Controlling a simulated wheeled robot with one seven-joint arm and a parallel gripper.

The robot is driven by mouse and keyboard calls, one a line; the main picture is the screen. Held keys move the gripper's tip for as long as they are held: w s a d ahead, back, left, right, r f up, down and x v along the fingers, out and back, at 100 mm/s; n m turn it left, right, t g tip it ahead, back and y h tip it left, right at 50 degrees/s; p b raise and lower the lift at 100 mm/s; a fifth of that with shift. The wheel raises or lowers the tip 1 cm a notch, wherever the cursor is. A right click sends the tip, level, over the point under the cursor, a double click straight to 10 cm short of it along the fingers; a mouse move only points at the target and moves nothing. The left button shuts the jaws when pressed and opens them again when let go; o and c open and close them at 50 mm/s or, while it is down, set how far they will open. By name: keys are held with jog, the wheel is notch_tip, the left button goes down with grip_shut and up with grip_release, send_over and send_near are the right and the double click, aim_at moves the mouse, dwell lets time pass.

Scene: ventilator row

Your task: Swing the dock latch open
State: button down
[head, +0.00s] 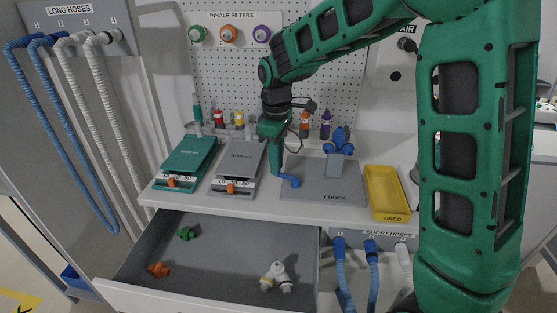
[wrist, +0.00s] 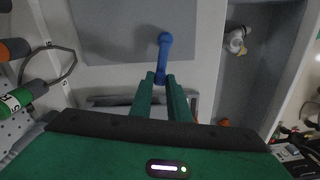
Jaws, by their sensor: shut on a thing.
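The Y DOCK (head: 325,190) is a flat grey plate on the counter; it also shows in the wrist view (wrist: 112,30). The dock latch (head: 291,181) is a small blue lever at the plate's left front. In the wrist view the latch (wrist: 165,45) runs from a rounded far end back between my fingertips. My gripper (head: 276,172) points down at the plate's left edge and is shut on the latch. In the wrist view both green fingers of my gripper (wrist: 161,82) flank its near end. A blue Y-shaped piece (head: 338,141) sits behind a grey block (head: 334,166) at the plate's back.
A yellow USED tray (head: 386,194) stands right of the dock. A grey device (head: 236,163) and a teal one (head: 188,163) lie to the left. An open drawer (head: 225,255) with coloured fittings juts out below the counter. Bottles stand along the pegboard.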

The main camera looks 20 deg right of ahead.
jog(key=shift+s+a+n, duration=0.2)
jog(key=shift+s+n, duration=0.25)
jog(key=shift+n, duration=0.55)
jog(key=c, duration=1.7)
grip_release()
notch_tip(320, 180, up, 11)
jog(key=shift+f, duration=0.1)
